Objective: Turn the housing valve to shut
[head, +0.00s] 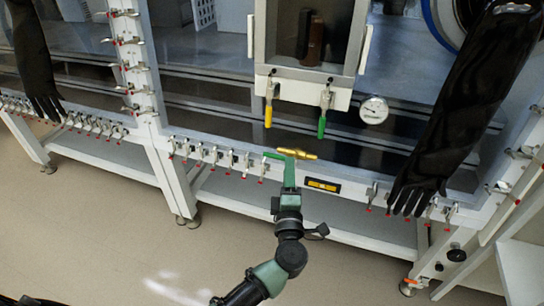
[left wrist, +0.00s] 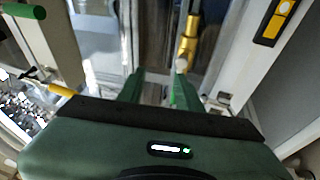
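A yellow valve piece (head: 300,153) lies nearly level on the dark front panel below the hatch in the head view. I take it for the housing valve. It shows at the upper middle in the left wrist view (left wrist: 188,45), with a pale tip at its near end. My left gripper (head: 284,160) is right at its left end. In the left wrist view its two green fingers (left wrist: 160,82) stand apart, with no object clearly held. The right fingertip overlaps the valve's near end; I cannot tell whether they touch. My right gripper is not in view.
A yellow handle (head: 268,113) and a green handle (head: 322,126) hang below the hatch, beside a round gauge (head: 374,110). A yellow-black label (head: 323,185) is on the lower rail, with several red-tipped clamps. A black glove (head: 450,120) hangs at right, another (head: 33,60) at left.

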